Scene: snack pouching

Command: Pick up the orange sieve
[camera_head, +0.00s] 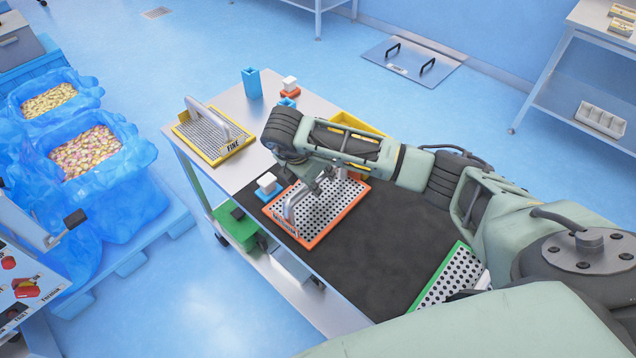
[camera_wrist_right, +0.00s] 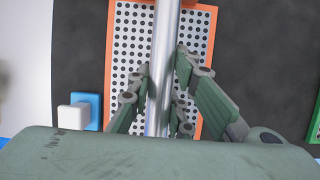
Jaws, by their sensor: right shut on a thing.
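The orange sieve (camera_head: 308,238) is a perforated white plate with an orange frame and a raised metal handle. It lies on the dark mat of the bench, and I cannot tell whether it is touching the mat. My right gripper (camera_head: 325,186) is over it, shut on the handle. In the right wrist view the fingers (camera_wrist_right: 160,95) are on both sides of the silver handle bar (camera_wrist_right: 164,45), with the orange sieve (camera_wrist_right: 207,60) below. My left gripper is not in view.
A yellow sieve (camera_head: 183,128) marked FINE lies on the bare end of the bench. A green sieve (camera_head: 452,277) is at the mat's near right. A blue-and-white block (camera_head: 267,183) stands close beside the orange sieve. A blue cup (camera_head: 251,83) and a yellow bin (camera_head: 357,122) are behind.

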